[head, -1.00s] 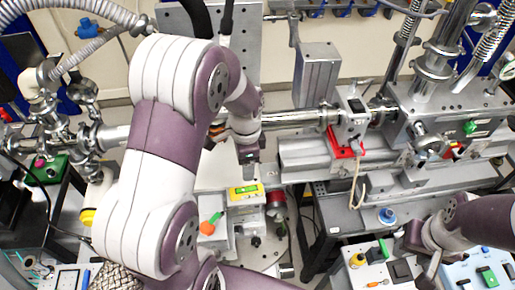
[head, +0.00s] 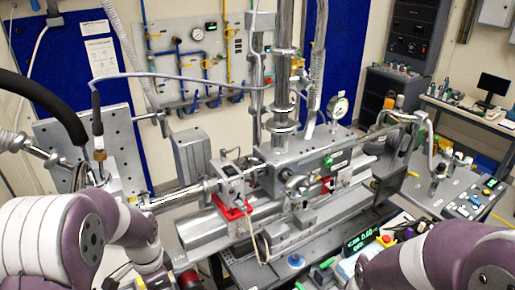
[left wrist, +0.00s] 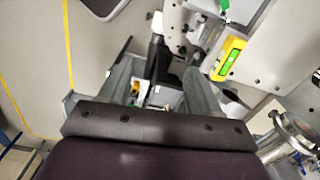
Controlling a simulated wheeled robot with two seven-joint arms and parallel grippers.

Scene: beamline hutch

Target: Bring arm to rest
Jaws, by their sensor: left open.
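My left arm (head: 62,238) comes in at the lower left of the head view, its white and purple links bent; its gripper is hidden there. In the left wrist view my left gripper (left wrist: 158,66) shows two grey fingers spread apart, with nothing held between them. Behind the fingers lie grey equipment and the floor. A yellow level with a green vial (left wrist: 228,56) lies to the right of the fingers, apart from them. My right arm (head: 445,258) shows at the lower right of the head view; its gripper is out of the frame.
A steel beamline chamber (head: 300,165) with pipes stands in the middle. A red bracket (head: 232,207) sits on its rail. A green-lit display (head: 362,240) is by my right arm. A desk with a monitor (head: 492,88) is at the right. Yellow tape (left wrist: 67,45) marks open floor.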

